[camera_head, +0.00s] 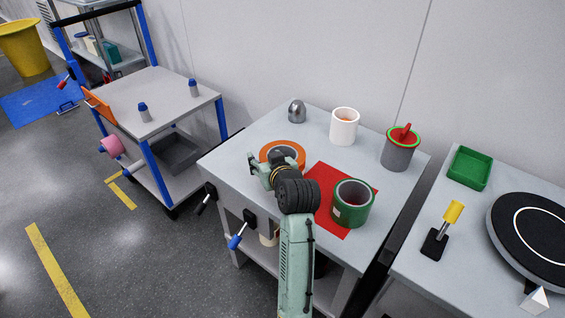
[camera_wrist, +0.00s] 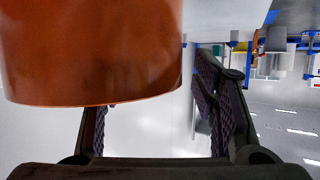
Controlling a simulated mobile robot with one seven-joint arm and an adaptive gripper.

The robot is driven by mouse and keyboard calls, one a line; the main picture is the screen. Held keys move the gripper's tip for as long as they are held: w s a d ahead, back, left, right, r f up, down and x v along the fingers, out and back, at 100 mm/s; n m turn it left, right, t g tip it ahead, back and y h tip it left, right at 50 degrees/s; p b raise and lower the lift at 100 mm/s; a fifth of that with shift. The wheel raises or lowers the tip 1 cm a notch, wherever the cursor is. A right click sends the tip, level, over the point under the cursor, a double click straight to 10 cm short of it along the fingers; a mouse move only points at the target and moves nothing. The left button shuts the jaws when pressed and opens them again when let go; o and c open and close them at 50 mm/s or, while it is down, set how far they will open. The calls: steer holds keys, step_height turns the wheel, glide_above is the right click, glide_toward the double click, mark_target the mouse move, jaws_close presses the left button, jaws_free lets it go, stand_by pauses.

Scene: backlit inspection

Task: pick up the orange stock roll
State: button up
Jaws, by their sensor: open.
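The orange stock roll (camera_head: 300,156) is a ring-shaped roll on the left part of the middle grey table, partly hidden by my gripper in the head view. My gripper (camera_head: 264,166) is at the roll's near left side. In the wrist view the orange roll (camera_wrist: 90,50) is large and close at the upper left. It covers the tip of the left finger. My gripper (camera_wrist: 150,125) is open, with a bright gap between its fingers. I cannot tell whether a finger touches the roll.
A green roll (camera_head: 336,208) stands on a red mat (camera_head: 325,178) to the right. Behind are a metal dome (camera_head: 297,111), a white cup (camera_head: 344,127) and a grey pot (camera_head: 397,154) with a red-green top. A trolley (camera_head: 160,97) stands left.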

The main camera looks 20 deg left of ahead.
steer(key=shift+c, duration=0.3)
jaws_close()
stand_by(0.5)
stand_by(0.3)
steer(key=shift+r, duration=0.1)
